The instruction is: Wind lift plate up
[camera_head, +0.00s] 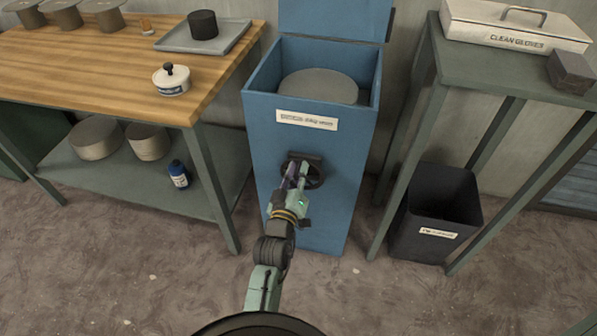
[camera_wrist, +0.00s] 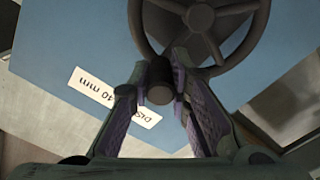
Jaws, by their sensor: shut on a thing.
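The blue cabinet (camera_head: 306,204) stands in the middle, its top open with the lid raised behind. A round grey lift plate (camera_head: 318,86) lies inside the opening, below the rim. A dark handwheel (camera_head: 316,174) is on the cabinet's front; its spokes and rim show in the wrist view (camera_wrist: 199,22). My gripper (camera_head: 294,174) is at the wheel. In the wrist view its two fingers (camera_wrist: 160,84) are on either side of the wheel's dark round knob (camera_wrist: 159,82), shut on it. The gripper partly hides the wheel in the head view.
A wooden-topped bench (camera_head: 110,62) stands left with a tray (camera_head: 205,36), a small lidded pot (camera_head: 171,79) and several cans. A green-grey table (camera_head: 500,75) stands right, holding a white box (camera_head: 515,27), with a dark bin (camera_head: 437,212) beneath. The floor in front is clear.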

